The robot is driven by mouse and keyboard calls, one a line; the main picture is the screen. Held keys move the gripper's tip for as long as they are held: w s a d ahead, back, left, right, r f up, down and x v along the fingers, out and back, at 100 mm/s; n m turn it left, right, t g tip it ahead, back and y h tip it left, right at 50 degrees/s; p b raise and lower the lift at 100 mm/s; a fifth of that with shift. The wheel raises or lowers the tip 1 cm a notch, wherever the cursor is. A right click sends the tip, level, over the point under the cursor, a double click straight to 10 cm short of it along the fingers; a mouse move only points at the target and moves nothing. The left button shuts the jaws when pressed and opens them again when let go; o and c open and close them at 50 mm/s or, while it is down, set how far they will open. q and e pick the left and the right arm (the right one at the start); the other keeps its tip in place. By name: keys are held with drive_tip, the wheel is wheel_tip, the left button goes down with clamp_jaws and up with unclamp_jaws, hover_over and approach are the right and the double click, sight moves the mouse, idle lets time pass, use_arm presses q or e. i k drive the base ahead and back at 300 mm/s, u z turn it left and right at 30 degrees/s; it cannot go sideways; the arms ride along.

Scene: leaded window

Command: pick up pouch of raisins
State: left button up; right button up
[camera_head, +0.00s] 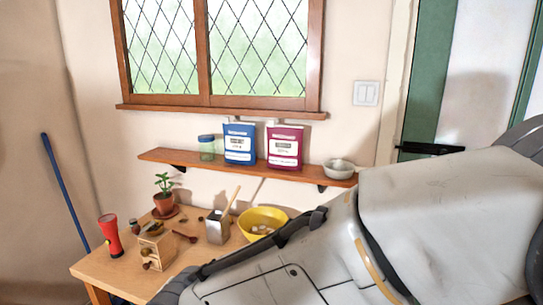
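Two pouches stand upright on the wall shelf: a blue pouch (239,144) and a magenta pouch (285,147) to its right. Each has a white label, too small to read, so I cannot tell for sure which holds raisins. Both stand clear of my arm in the picture. A large grey part of my arm fills the lower right, in front of the table. I see no fingertips of either gripper.
The shelf (185,158) also holds a blue-lidded jar (207,148) and a metal bowl (339,168). The table (120,273) below holds a potted plant (164,200), red flashlight (110,235), wooden box (158,247), metal container (217,228) and yellow bowl (262,217).

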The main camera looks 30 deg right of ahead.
sight(284, 143)
drive_tip(key=u, duration=0.95)
drive_tip(key=i, duration=1.3)
drive_tip(key=z, duration=2.2)
